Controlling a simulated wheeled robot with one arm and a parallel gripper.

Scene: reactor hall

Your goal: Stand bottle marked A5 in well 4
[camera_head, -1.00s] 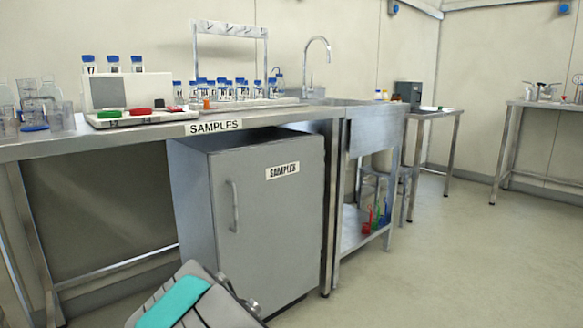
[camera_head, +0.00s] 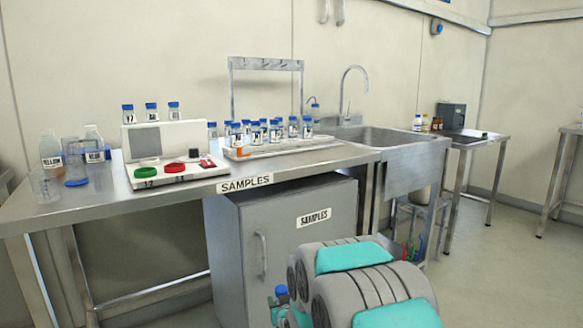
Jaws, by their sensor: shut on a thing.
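A small blue-capped bottle (camera_head: 281,293) shows low in the picture at the left edge of my arm, in front of the cabinet. My gripper (camera_head: 283,308) is shut on it, mostly hidden behind my grey and teal arm. The bottle's marking cannot be read. On the bench, a white device (camera_head: 178,182) has green and red round parts and small numbers on its front edge. Several blue-capped bottles stand in a tray rack (camera_head: 285,149) to its right; their labels are too small to read. I cannot make out which place is well 4.
The steel bench (camera_head: 105,205) carries beakers and bottles at the left (camera_head: 88,165). Under it stands a grey SAMPLES cabinet (camera_head: 300,215). A sink (camera_head: 385,136) and tap are at right, then a side table (camera_head: 478,140). The floor at right is clear.

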